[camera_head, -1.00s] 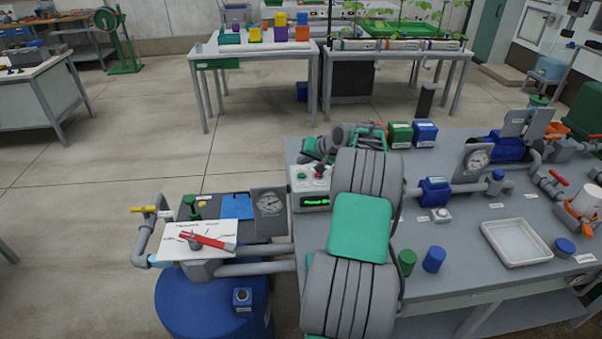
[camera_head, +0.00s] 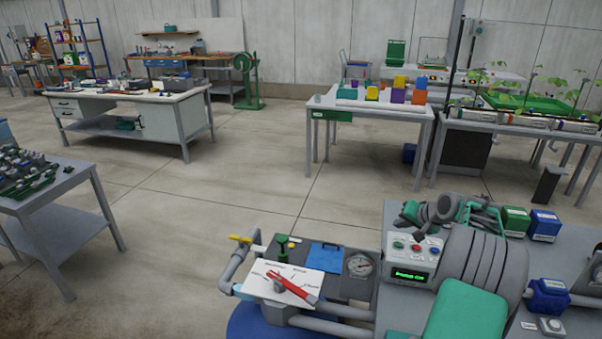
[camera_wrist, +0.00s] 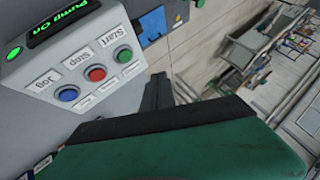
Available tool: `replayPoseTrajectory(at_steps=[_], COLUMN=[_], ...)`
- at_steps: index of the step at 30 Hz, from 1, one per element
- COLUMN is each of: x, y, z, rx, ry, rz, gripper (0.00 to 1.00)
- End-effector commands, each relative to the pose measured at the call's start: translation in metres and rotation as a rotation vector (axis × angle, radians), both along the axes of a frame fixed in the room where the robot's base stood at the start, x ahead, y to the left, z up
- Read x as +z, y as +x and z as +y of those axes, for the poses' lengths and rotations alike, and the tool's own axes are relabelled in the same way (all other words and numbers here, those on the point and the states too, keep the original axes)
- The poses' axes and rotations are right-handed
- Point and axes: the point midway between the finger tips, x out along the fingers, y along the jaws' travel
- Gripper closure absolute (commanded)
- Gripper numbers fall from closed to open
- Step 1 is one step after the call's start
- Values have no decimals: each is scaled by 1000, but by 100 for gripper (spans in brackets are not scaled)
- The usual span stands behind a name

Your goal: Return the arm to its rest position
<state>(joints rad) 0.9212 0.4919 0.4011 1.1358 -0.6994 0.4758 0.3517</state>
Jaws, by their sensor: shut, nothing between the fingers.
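My gripper (camera_wrist: 158,92) shows in the wrist view as dark fingers beyond a green body; it is shut and empty. It is beside the pump control box (camera_wrist: 75,62), apart from its buttons as far as I can tell. The box has a display reading "Pump On" (camera_wrist: 65,18), a lit green lamp, and green Start, red Stop and blue Jog buttons. The box also stands at the bench edge in the head view (camera_head: 412,262). My bent grey and teal arm reaches over the bench there, and its fingertips are hard to make out.
Left of the box are a white dial plate with a red lever (camera_head: 290,287), a gauge (camera_head: 360,264) and a yellow-handled valve (camera_head: 241,239). Green and blue boxes (camera_head: 530,224) stand behind my arm. Open floor (camera_head: 240,190) lies between the benches.

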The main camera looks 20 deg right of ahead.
Motion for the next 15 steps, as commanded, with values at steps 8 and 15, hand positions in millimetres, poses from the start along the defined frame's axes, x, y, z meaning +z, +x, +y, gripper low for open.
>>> replayPoseTrajectory(at_steps=[8,15], x=[64,82], y=[-8,-113], z=[183,335], rx=[231,455], ry=[-147,-295], rz=[158,303], gripper=[100,100])
